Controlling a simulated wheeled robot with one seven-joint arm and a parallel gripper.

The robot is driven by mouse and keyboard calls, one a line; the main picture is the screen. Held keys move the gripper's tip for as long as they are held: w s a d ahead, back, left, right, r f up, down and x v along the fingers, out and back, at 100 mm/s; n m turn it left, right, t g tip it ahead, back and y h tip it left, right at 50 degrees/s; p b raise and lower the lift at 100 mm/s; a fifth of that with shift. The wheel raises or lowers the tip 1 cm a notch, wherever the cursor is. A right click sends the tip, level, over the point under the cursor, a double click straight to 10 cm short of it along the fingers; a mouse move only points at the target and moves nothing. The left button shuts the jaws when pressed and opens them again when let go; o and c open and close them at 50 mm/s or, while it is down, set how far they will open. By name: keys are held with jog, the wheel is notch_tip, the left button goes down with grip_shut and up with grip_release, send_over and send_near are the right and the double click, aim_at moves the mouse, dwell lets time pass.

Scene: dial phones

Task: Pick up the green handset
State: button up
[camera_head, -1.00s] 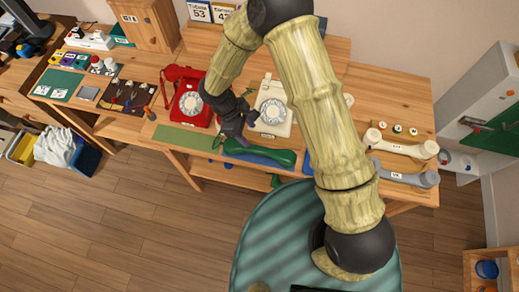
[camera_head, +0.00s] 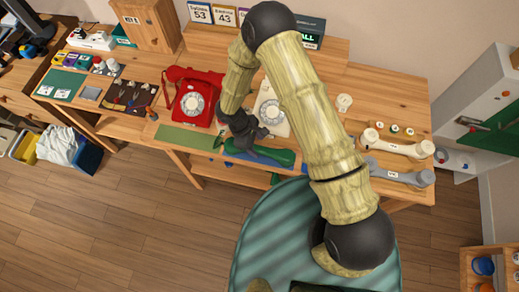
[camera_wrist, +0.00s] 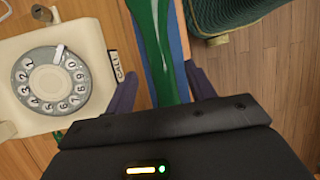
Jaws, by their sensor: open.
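The green handset (camera_head: 284,157) lies along the front edge of the desk on a blue mat (camera_head: 238,157), partly hidden by my gripper (camera_head: 247,143) in the head view. In the wrist view the handset (camera_wrist: 158,45) runs from the top edge down to the dark palm of my gripper (camera_wrist: 161,90). My gripper is open, with one finger on each side of the handset. Both fingers look apart from it. The blue mat (camera_wrist: 182,50) shows along the handset's right side.
A cream dial phone (camera_head: 270,112) stands just behind the handset, close to my left finger in the wrist view. A red dial phone (camera_head: 194,103) is farther left. A cream handset (camera_head: 400,147) and a grey handset (camera_head: 398,176) lie at the right. A green mat (camera_head: 185,138) is bare.

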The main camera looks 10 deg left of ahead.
aim_at(259, 148)
jog(key=shift+p+x, duration=0.7)
jog(key=shift+x, duration=1.25)
jog(key=shift+s+a, duration=0.1)
grip_shut()
jog(key=shift+r, duration=0.1)
notch_tip(259, 148, up, 10)
jog(key=b, duration=0.2)
jog(key=shift+b, duration=0.4)
